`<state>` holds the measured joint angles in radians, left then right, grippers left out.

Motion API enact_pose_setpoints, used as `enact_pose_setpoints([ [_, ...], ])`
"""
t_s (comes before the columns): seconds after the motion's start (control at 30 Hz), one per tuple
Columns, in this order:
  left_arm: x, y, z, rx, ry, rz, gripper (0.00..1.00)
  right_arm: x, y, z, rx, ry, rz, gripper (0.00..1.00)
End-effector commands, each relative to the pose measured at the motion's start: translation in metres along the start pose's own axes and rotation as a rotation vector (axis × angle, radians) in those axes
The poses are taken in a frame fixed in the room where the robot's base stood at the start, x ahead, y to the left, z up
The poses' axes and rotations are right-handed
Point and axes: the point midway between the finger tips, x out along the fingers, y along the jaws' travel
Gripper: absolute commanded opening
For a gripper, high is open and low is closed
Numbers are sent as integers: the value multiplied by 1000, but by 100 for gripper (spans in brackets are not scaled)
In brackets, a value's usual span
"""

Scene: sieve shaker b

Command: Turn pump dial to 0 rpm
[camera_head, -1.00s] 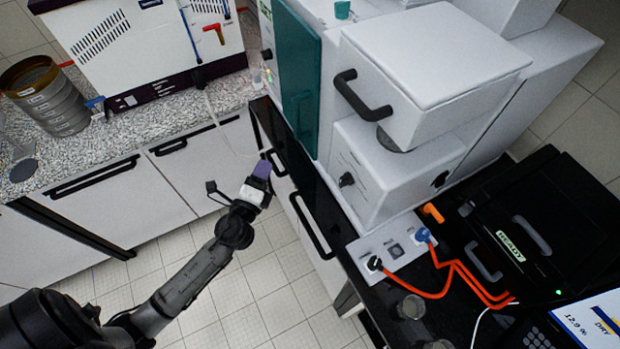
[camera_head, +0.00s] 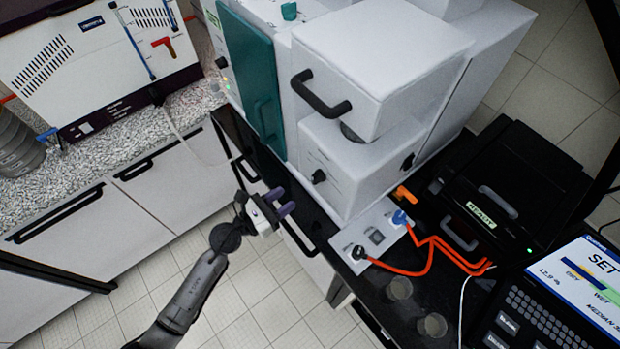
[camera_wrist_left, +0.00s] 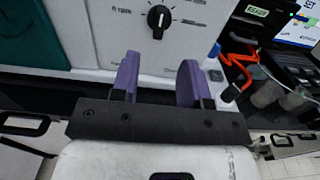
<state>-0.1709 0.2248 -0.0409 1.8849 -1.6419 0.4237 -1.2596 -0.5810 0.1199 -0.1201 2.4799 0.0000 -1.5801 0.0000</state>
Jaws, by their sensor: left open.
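The pump dial is a black knob (camera_head: 319,177) on the front of a white box-shaped unit (camera_head: 345,176), right of my left gripper in the head view. In the left wrist view the dial (camera_wrist_left: 158,19) stands on a white panel with small printed labels, one reading rpm at its left. I cannot tell surely which label it points to. My left gripper (camera_head: 284,203) is open and empty, its two purple fingers apart. In the left wrist view its fingertips (camera_wrist_left: 160,63) point toward the panel, just below the dial and not touching it. My right gripper is not in view.
A socket plate (camera_head: 372,237) with orange cables lies right of the gripper. Small glass beakers (camera_head: 400,288) stand on the black bench. A teal door (camera_head: 250,85) and a black bar handle (camera_head: 318,95) are nearby. Free floor lies below the gripper.

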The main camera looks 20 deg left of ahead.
Motion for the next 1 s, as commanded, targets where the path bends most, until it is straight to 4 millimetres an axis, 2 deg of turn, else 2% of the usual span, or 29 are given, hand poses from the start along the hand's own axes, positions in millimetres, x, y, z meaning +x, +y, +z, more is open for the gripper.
enact_pose_setpoints([
  [0.03, 12, 0, 4, -2, -3, -1, 42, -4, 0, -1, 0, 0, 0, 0],
  [0.2, 43, 0, 3, -4, -3, 0, 42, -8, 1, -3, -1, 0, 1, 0],
  [0.5, 81, 0, 1, -3, -2, 1, 42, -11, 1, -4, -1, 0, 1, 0],
  [0.7, 91, 0, 1, -3, -1, 0, 42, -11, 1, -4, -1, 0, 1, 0],
  [1.0, 92, 0, 0, -2, -1, 0, 42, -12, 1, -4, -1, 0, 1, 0],
])
